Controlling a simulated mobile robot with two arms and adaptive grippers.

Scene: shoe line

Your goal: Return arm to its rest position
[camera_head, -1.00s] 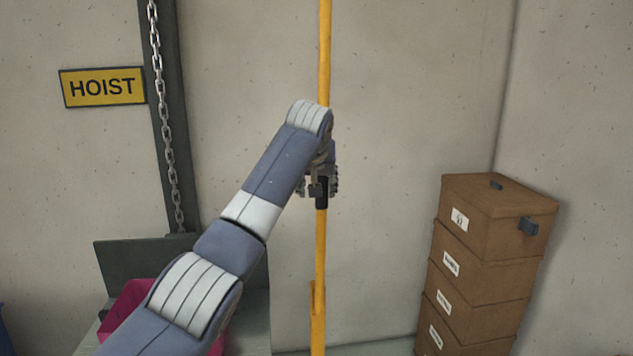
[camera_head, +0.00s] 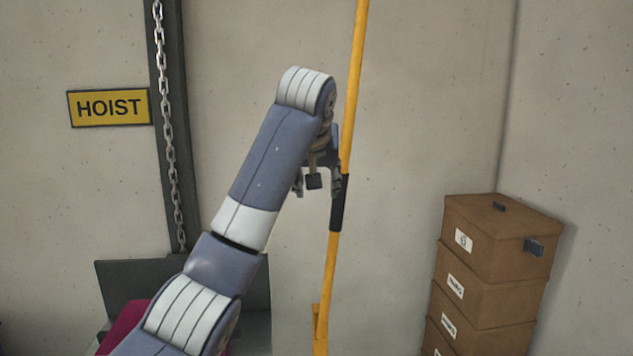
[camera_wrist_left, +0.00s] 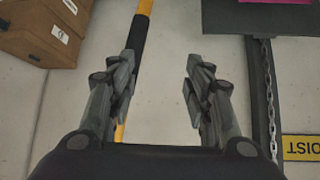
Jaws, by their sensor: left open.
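My left arm (camera_head: 265,170) reaches up from the lower left in the head view. My left gripper (camera_head: 318,185) hangs at its end, just left of a yellow pole (camera_head: 354,85) with a black grip sleeve (camera_head: 340,203). In the left wrist view the gripper (camera_wrist_left: 160,75) is open, with bare wall between its fingers. The sleeve (camera_wrist_left: 137,38) lies beside and partly behind the left-hand finger there, outside the gap; I cannot tell whether they touch. The pole leans slightly, its top to the right. My right gripper is not in view.
A stack of brown boxes (camera_head: 495,262) stands at the right. A dark post with a chain (camera_head: 168,130) and a HOIST sign (camera_head: 109,107) are at the left. A magenta bin (camera_head: 125,325) sits low behind my arm. The wall between pole and boxes is clear.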

